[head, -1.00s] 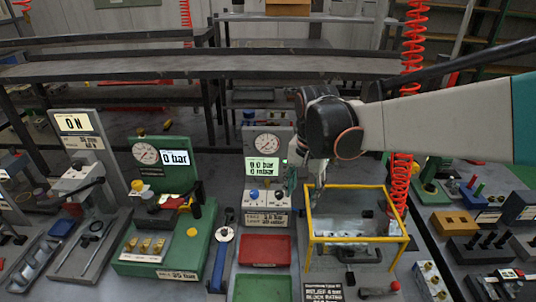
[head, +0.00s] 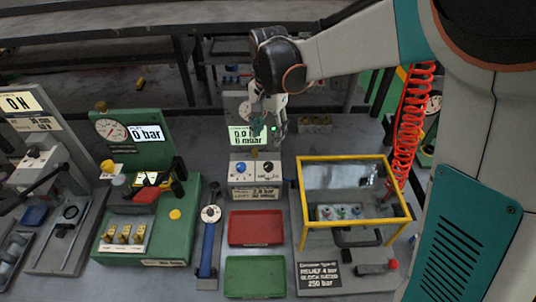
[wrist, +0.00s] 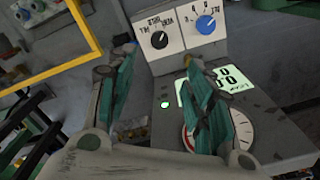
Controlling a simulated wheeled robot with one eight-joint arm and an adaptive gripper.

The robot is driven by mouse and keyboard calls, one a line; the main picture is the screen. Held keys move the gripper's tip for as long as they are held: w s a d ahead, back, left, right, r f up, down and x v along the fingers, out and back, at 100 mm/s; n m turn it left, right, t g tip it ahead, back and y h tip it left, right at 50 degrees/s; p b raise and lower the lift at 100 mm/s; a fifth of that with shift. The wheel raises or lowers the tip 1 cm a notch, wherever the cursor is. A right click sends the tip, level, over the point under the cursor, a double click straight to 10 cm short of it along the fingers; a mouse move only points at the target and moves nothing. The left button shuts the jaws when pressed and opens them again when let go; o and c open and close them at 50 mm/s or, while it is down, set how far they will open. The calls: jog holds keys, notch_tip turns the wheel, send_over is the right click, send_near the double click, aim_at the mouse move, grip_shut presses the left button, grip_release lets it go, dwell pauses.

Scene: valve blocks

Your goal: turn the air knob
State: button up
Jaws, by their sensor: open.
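A grey control box (head: 255,182) carries a blue knob (head: 241,168) and, to its right, a black knob (head: 268,167). Which one is the air knob I cannot read in the head view. In the wrist view the box is turned around, with the black knob (wrist: 159,40) on the left and the blue knob (wrist: 206,25) on the right; both have printed marks. My gripper (head: 267,133) is open and empty, above and behind the knobs, in front of the lit display. In the wrist view my gripper (wrist: 160,56) has its fingers on either side below the black knob, apart from it.
Behind the knobs stands a panel with a lit display (head: 240,138) and a gauge, partly hidden. A yellow-framed guard (head: 349,158) is close on the right, with a red coiled hose (head: 412,125) beyond. Red (head: 256,228) and green (head: 255,277) trays lie in front.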

aim_at(268, 165)
notch_tip(268, 165, down, 13)
jog(key=b, duration=0.3)
jog(key=shift+s+f+b, duration=0.1)
jog(key=shift+f+b, duration=0.1)
jog(key=shift+b, duration=0.2)
jog(key=c, duration=1.1)
